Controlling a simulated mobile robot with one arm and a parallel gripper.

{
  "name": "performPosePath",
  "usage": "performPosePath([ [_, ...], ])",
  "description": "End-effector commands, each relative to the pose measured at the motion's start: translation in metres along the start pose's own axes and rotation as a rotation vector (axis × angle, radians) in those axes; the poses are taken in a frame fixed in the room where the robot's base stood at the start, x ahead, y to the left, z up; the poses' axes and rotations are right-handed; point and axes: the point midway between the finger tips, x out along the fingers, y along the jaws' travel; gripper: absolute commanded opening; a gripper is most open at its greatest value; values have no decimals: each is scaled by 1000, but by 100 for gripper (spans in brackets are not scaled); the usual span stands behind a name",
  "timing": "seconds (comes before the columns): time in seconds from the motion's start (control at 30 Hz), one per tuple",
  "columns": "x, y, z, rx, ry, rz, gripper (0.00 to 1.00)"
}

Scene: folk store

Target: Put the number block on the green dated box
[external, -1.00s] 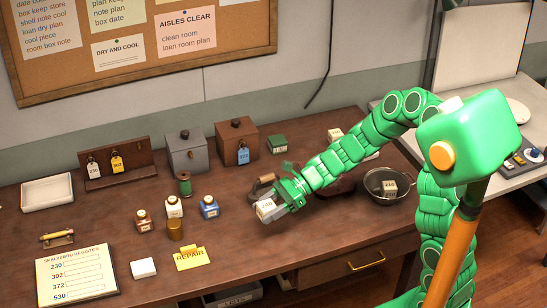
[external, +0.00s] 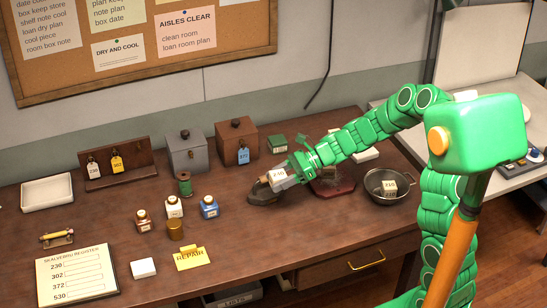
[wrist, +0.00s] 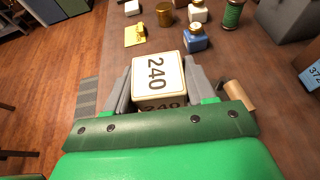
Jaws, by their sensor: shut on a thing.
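My gripper (external: 289,176) is shut on a pale number block (external: 279,177), holding it over the middle of the table near a dark iron-like object. In the wrist view the block (wrist: 158,72) sits between the two grey fingers of my gripper (wrist: 158,85), and its face reads 240. The small green box (external: 278,143) with a pale label stands toward the back of the table, behind my gripper and right of the brown box. Its label is too small to read. The green box does not show in the wrist view.
A brown box (external: 237,140) with a blue tag stands left of the green box. The dark iron (external: 262,194) lies below my gripper. A dark red base (external: 333,188) is partly hidden by my arm.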

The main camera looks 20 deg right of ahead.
Motion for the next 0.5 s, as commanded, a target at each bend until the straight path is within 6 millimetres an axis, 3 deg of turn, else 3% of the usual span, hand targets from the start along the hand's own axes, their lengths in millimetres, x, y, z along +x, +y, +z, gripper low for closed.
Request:
performPosePath([
  [0.1,-21,-44,-5,23,3,-60,24],
  [0.5,-98,-161,-14,89,1,-225,24],
])
